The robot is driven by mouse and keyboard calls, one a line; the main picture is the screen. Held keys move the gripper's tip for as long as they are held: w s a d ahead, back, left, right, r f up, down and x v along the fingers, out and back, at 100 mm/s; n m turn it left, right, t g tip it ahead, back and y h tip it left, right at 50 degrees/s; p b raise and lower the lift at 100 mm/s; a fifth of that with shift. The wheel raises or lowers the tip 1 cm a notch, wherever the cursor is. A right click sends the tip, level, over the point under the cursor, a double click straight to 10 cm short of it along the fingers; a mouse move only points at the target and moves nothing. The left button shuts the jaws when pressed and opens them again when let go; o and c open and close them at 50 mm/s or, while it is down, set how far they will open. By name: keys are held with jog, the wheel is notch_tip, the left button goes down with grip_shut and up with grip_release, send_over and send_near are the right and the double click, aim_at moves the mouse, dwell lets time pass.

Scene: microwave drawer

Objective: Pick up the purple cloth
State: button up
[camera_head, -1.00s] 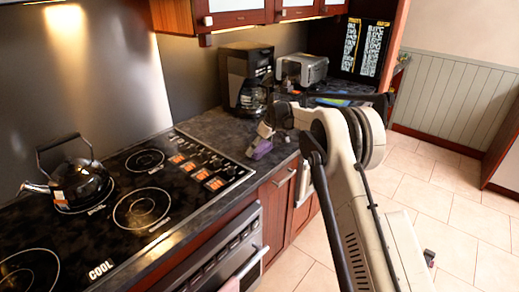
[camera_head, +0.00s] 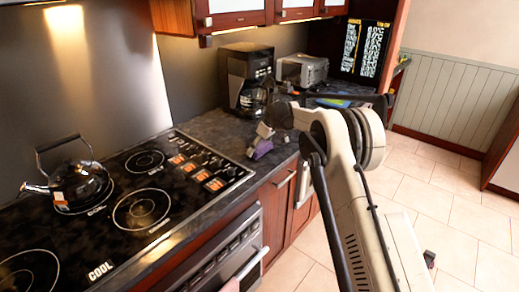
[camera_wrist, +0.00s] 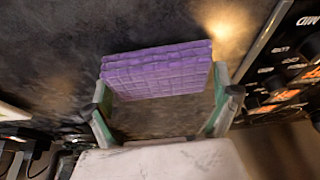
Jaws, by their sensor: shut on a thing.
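The purple cloth (camera_wrist: 157,70) is a folded, layered block between the two fingers of my gripper (camera_wrist: 160,98) in the wrist view. The fingers press on its left and right ends. In the head view the cloth (camera_head: 261,148) shows just under my gripper (camera_head: 263,136), at the counter (camera_head: 215,126) right of the cooktop. My gripper is shut on the cloth. I cannot tell whether the cloth's underside touches the counter.
The cooktop (camera_head: 118,190) with a black kettle (camera_head: 77,186) lies to the left. A coffee maker (camera_head: 246,78) and a toaster (camera_head: 302,70) stand behind on the counter. Wall cabinets (camera_head: 240,14) hang above.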

jog(key=r, duration=0.3)
jog(key=shift+s+a+r+b, duration=0.3)
jog(key=shift+s+a+r, duration=0.05)
jog(key=shift+r, duration=0.05)
jog(key=s+a+r+b, duration=0.1)
jog(key=s+a+r, duration=0.5)
jog(key=s+a, duration=0.1)
jog(key=shift+s+a+r, duration=0.2)
jog(key=shift+a+r, duration=0.05)
jog(key=shift+a, duration=0.1)
